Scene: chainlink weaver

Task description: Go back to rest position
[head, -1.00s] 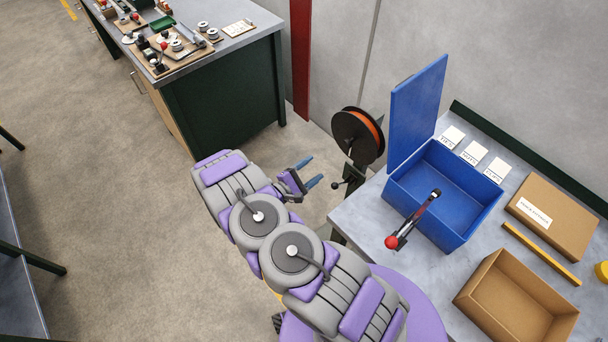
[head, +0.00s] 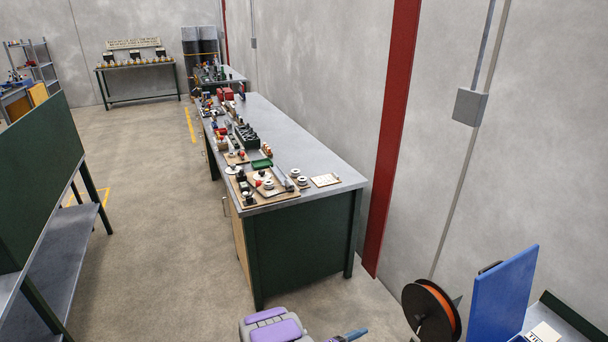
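My gripper (head: 349,335) shows only in part at the bottom edge of the head view, to the left of the orange-and-black spool. One blue finger is visible; the rest is cut off, so I cannot tell whether it is open or shut. A grey and purple part of my arm shows beside it at the bottom. No object is visible at the finger.
A long workbench (head: 330,205) with tools and parts stands ahead along the wall. The spool (head: 432,312) and an open blue lid (head: 502,292) are at the lower right. A green-panelled bench (head: 40,180) stands left. The floor (head: 155,240) between is clear.

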